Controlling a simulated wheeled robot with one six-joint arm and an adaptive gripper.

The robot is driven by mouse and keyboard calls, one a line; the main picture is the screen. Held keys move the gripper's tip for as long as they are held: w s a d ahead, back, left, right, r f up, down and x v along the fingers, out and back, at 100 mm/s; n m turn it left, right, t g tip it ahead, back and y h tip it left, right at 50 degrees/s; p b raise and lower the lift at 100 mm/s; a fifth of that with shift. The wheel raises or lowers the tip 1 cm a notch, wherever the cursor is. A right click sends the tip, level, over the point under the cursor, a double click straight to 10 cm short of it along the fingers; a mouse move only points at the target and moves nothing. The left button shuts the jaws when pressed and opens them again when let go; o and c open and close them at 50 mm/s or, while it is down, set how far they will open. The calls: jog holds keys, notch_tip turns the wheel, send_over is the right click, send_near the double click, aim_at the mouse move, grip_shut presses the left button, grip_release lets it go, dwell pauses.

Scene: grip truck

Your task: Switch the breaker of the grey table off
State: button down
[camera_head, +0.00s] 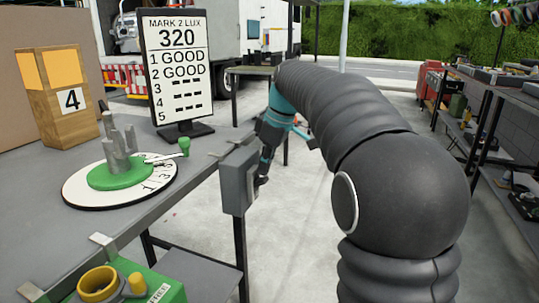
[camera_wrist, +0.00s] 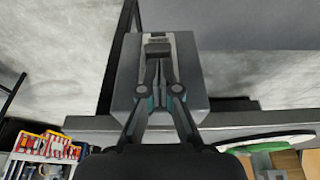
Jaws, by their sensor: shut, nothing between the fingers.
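The breaker is a grey box (camera_head: 232,187) fixed at the edge of the grey table (camera_head: 35,160). In the wrist view the box (camera_wrist: 196,85) fills the middle, with a light plate and a dark switch lever (camera_wrist: 157,47) on its face. My gripper (camera_wrist: 158,65) is shut and empty, its fingertips together right beside the lever. I cannot tell whether they touch it. In the head view my gripper (camera_head: 263,177) is at the right side of the box, and the switch face is hidden.
A green and white dial (camera_head: 120,178), a sign reading 320 (camera_head: 178,70) and a wooden box numbered 4 (camera_head: 62,98) stand on the table. A green box (camera_head: 150,285) is at the front. Shelves (camera_head: 500,120) stand at the right. Bare floor lies between.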

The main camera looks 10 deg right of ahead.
jog(key=shift+w+a+f, duration=0.1)
jog(key=shift+a+f, duration=0.05)
jog(key=shift+f, duration=0.3)
jog(key=shift+f, duration=0.1)
